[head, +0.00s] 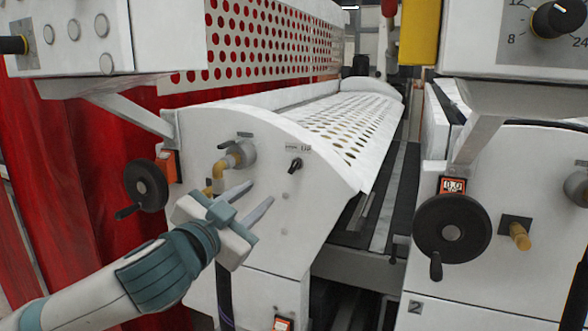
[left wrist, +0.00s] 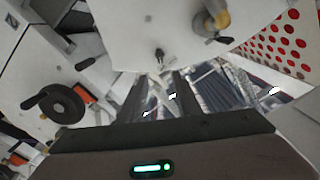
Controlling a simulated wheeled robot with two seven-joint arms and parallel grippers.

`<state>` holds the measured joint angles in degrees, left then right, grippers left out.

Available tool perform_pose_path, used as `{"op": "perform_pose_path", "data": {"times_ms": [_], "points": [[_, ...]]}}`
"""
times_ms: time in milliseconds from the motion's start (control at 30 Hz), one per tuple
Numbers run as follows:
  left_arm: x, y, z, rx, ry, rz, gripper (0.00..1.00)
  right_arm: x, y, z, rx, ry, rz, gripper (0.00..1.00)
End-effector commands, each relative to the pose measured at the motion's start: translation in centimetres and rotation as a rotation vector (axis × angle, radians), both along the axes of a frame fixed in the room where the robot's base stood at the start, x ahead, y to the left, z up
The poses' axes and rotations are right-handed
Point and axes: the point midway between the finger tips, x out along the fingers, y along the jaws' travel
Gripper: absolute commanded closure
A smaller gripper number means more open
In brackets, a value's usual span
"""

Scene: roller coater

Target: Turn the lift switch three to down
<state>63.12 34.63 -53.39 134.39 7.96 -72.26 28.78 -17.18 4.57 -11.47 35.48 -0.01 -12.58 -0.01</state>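A small black rotary switch (head: 295,165) sits on the white end panel of the middle roller unit, under a small label (head: 298,148) whose text is too small to read. I cannot confirm its number or its set position. The switch also shows in the left wrist view (left wrist: 159,55), ahead of the fingers. My left gripper (head: 258,196) is open and empty, with its two fingers apart. It is in front of the panel, below and left of the switch, and appears clear of it. My right gripper is not in view.
A yellow-brass pipe fitting (head: 222,167) juts from the panel left of the switch. A black handwheel (head: 146,186) is further left, and another handwheel (head: 452,232) is on the right unit. An overhanging control box (head: 85,38) is at upper left. A gap separates the units.

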Motion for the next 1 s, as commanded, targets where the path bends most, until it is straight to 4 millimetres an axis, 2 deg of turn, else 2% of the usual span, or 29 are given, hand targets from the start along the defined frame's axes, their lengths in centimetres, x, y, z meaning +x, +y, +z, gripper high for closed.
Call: {"op": "perform_pose_path", "data": {"times_ms": [267,467,1000], "points": [[0.5,-0.2,0.1,-0.001,0.000,0.001,0.70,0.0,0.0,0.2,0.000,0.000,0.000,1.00],[2.1,-0.9,0.2,-0.002,0.001,-0.001,0.70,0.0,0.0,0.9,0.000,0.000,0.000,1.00],[10.6,-4.4,0.3,0.000,0.000,0.001,0.70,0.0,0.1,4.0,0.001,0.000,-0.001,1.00]]}}
